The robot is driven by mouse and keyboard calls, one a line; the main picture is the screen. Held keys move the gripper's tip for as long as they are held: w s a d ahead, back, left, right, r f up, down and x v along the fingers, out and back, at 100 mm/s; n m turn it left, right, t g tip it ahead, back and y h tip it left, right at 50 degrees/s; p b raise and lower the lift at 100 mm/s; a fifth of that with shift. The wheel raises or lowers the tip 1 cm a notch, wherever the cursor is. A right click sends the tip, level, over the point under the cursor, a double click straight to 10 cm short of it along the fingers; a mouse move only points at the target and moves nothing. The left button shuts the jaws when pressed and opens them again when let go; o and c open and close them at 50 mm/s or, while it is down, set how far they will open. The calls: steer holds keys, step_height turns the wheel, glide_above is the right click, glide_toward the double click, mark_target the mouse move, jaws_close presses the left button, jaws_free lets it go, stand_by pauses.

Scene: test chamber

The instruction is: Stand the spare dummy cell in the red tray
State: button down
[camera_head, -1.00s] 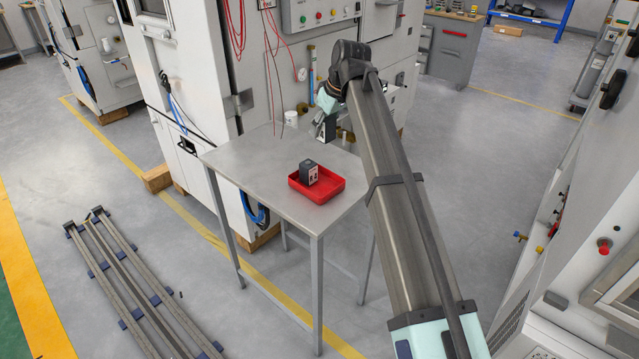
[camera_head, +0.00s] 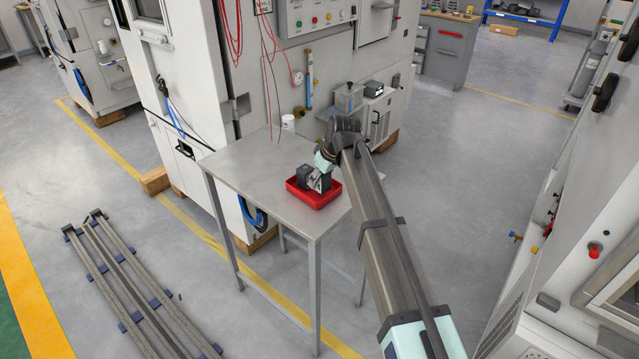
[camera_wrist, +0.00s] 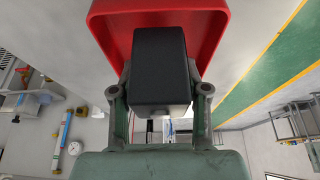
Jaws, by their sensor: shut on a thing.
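The red tray (camera_head: 330,197) is on the grey metal table.
The bare metal tabletop (camera_head: 235,165) is free left of the tray. A white cup (camera_head: 288,122) stands at its back edge. A tall cabinet with a control panel (camera_head: 312,20) rises behind. Loose rails (camera_head: 130,285) lie on the floor at left.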

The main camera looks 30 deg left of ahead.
steer(key=shift+f, duration=1.2)
steer(key=c, duration=0.6)
jaws_free()
steer(key=shift+f, duration=0.1)
steer(key=b+v, duration=0.1)
steer(key=v, duration=1.1)
